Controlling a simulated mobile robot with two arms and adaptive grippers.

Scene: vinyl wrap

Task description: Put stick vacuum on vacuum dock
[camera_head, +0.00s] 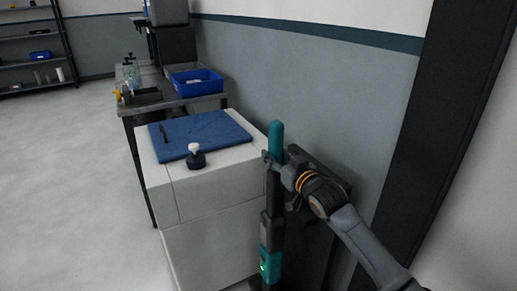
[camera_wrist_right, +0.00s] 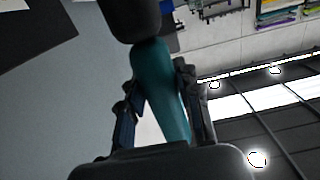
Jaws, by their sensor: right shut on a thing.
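The stick vacuum (camera_head: 271,228) stands about upright to the right of the white cabinet, with a teal handle on top, a dark shaft and a teal lower body with a green light. My right gripper (camera_head: 273,160) is shut on it just below the handle top. In the right wrist view the teal handle (camera_wrist_right: 166,88) lies between the two fingers of the gripper (camera_wrist_right: 160,100). A dark panel (camera_head: 334,176) behind the gripper, against the wall, may be the vacuum dock; my arm and the vacuum partly hide it. The vacuum's foot is out of frame. My left gripper is not in view.
The white cabinet (camera_head: 205,215) is close to the vacuum's left. A blue mat (camera_head: 215,128) and a small dark jar with a white knob (camera_head: 195,158) are on its top. A workbench with a blue bin (camera_head: 197,84) stands behind. Open floor (camera_head: 65,170) is at left.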

